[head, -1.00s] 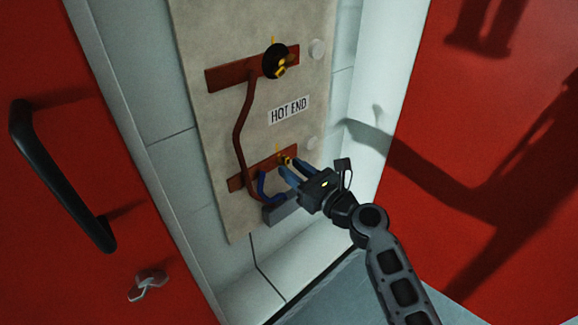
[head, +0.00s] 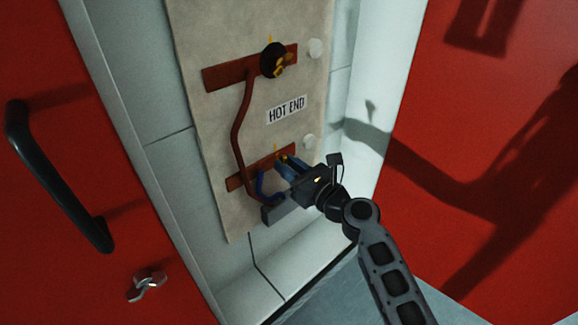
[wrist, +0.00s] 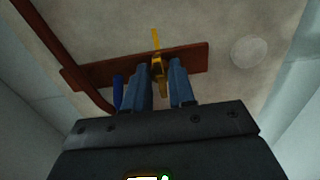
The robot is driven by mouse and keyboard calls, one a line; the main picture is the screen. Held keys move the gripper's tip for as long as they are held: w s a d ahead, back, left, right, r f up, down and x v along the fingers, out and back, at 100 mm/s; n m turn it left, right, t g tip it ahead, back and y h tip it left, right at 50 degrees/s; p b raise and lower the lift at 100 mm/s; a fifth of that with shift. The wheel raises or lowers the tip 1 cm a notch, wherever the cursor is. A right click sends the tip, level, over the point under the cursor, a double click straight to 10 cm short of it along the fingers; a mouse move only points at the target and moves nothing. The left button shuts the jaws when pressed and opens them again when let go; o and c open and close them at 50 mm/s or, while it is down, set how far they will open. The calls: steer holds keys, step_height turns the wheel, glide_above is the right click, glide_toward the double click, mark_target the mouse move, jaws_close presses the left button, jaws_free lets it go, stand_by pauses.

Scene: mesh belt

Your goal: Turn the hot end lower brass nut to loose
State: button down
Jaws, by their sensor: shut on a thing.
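The lower brass nut (head: 284,157) is on the lower copper-brown bar (head: 238,183) of the beige panel, below the "HOT END" label (head: 286,109). My gripper (head: 289,165) is at it, with blue-grey fingers on both sides, and covers much of it in the head view. In the wrist view, the brass nut (wrist: 158,68) shows between the fingers of my gripper (wrist: 163,82), with its long part nearly upright, leaning slightly. A thin yellow mark (wrist: 155,39) stands above it on the panel. Actual finger contact is hard to see.
An upper bar (head: 226,75) carries a black disc with a brass nut (head: 282,65). A brown pipe (head: 238,130) joins the bars. Red doors flank the recess, the left one with a black handle (head: 58,175).

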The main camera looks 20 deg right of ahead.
steer(key=shift+n, duration=0.4)
steer(key=n+b, duration=0.5)
steer(key=n, duration=0.2)
steer(key=n+b, duration=0.5)
steer(key=n, duration=0.3)
steer(key=f+n+b, duration=0.1)
steer(key=n+b, duration=0.4)
steer(key=n, duration=0.3)
steer(key=shift+a+b, duration=0.2)
steer(key=shift+b, duration=0.15)
steer(key=shift+s, duration=0.1)
steer(key=c, duration=1.2)
jaws_free()
steer(key=shift+c, duration=0.2)
steer(key=shift+s, duration=0.1)
